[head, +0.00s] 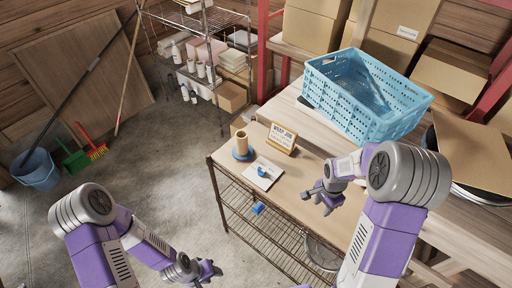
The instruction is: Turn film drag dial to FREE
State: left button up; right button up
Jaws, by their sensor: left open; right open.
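A small white plate (258,178) lies on the wooden top of the wire-shelf cart (225,160). A small blue and white part (264,171) sits on it and looks like the dial; its markings are too small to read. A tan roll (241,138) stands upright on a blue round base (242,154) behind the plate. A wooden sign (281,138) stands to the right of the roll. My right gripper (322,197) is open above the cart's right part, to the right of the plate and apart from it. My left gripper (212,272) is open and low over the floor, left of the cart.
A blue crate (365,95) stands on the wooden bench behind my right arm. Cardboard boxes (390,30) are stacked behind it. A blue object (258,208) hangs at the cart's front edge. A bucket (36,170) and brushes stand at the far left.

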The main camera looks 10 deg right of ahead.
aim_at(261, 172)
jog(key=u, duration=3.5)
jog(key=k, duration=0.25)
jog(key=z, duration=2.7)
jog(key=i, duration=0.5)
